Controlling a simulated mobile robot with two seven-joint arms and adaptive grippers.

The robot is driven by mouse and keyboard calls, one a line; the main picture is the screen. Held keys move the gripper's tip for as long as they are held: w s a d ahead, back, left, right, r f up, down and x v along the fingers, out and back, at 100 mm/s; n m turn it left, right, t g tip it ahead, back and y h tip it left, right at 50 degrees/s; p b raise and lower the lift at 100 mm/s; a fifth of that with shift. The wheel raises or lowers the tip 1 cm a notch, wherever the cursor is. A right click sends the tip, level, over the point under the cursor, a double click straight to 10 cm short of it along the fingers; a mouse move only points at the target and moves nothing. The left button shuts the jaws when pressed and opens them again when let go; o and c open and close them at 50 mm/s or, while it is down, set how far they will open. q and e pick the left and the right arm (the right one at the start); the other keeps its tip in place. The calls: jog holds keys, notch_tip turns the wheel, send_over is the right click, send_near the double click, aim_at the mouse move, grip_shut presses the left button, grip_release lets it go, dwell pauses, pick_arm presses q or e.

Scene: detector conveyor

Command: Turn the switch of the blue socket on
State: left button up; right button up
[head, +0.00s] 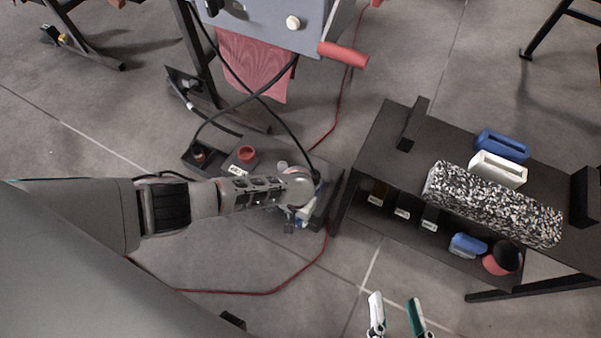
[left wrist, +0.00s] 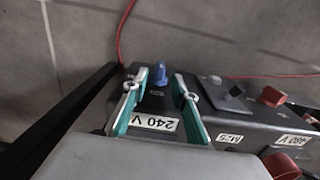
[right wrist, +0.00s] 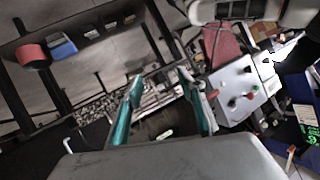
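The blue switch knob (left wrist: 159,74) stands on a dark box labelled 240 V (left wrist: 153,122) in the left wrist view. My left gripper (left wrist: 160,77) is open, with one teal finger on each side of the knob and visible gaps between. In the head view my left gripper (head: 297,218) reaches down over the right end of the socket row, and my arm hides most of the blue socket there. My right gripper (head: 394,300) is open and empty over the floor, and also shows in the right wrist view (right wrist: 161,82).
Beside the blue knob are a grey switch (left wrist: 234,93) and a red knob (left wrist: 272,96) on a 480 V socket. A dark table (head: 385,135) with a speckled block (head: 490,204) stands right. A red cable (head: 215,291) and black cables (head: 245,93) run nearby.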

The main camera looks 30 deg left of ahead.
aim_at(298, 222)
pick_arm(q)
jog(key=f, duration=0.1)
jog(key=s+f+b, duration=0.1)
jog(key=f, duration=0.1)
jog(key=shift+f, duration=0.25)
jog(key=shift+w+f+b, duration=0.25)
jog(key=shift+f+b, duration=0.2)
jog(key=shift+b, duration=0.05)
jog(key=shift+w, duration=0.2)
pick_arm(e)
jog(key=a+m, duration=0.2)
jog(key=s+a+m, duration=0.1)
jog(key=shift+f+m, duration=0.3)
jog(key=shift+f, duration=0.05)
pick_arm(q)
jog(key=shift+r, duration=0.1)
grip_shut()
